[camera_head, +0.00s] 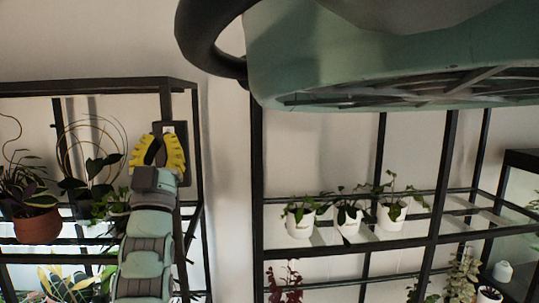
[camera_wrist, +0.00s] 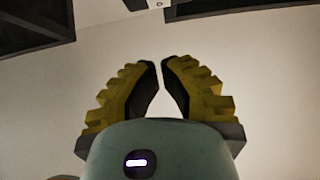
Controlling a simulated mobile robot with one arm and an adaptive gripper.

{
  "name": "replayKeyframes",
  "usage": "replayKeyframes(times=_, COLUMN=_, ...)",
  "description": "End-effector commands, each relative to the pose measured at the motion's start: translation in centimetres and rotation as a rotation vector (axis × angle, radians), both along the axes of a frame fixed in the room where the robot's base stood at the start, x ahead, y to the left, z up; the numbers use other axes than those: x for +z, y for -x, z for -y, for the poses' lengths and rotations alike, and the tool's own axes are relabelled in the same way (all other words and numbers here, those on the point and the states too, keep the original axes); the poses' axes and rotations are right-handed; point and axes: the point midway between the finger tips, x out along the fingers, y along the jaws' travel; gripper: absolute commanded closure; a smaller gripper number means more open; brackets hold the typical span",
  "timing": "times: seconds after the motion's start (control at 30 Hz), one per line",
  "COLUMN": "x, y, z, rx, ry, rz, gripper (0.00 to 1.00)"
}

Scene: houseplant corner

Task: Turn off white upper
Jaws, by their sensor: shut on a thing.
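A dark plate (camera_head: 182,128) is on the wall behind the left rack's right post, with a small pale patch that may be the white upper switch (camera_head: 168,130). My gripper (camera_head: 159,137), with ridged yellow fingers, points up in front of this plate and hides part of it. In the wrist view my gripper (camera_wrist: 159,62) has its fingertips close together with a narrow gap. I cannot make out what it is shut on. A small white piece (camera_wrist: 135,4) shows at the top edge there, beyond the fingertips; I cannot tell if it is the switch.
A dark rack (camera_head: 100,88) with a terracotta pot (camera_head: 38,226) and several plants stands left, close to my arm. Another rack (camera_head: 256,200) on the right holds white pots (camera_head: 300,224). A large green object (camera_head: 330,70) fills the upper right. Bare wall (camera_head: 225,150) lies between the racks.

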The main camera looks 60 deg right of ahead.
Motion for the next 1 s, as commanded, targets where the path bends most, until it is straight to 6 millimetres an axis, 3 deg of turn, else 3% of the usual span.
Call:
replayKeyframes(times=0.1, x=-2.0, y=1.3, z=-1.2, rx=-0.004, ry=0.003, rz=0.003, gripper=1.00)
replayKeyframes(times=0.4, x=-4.5, y=3.5, z=-3.8, rx=-0.004, ry=0.002, rz=0.001, gripper=1.00)
replayKeyframes(times=1.0, x=-5.0, y=4.3, z=-4.9, rx=-0.002, ry=0.001, rz=0.000, gripper=1.00)
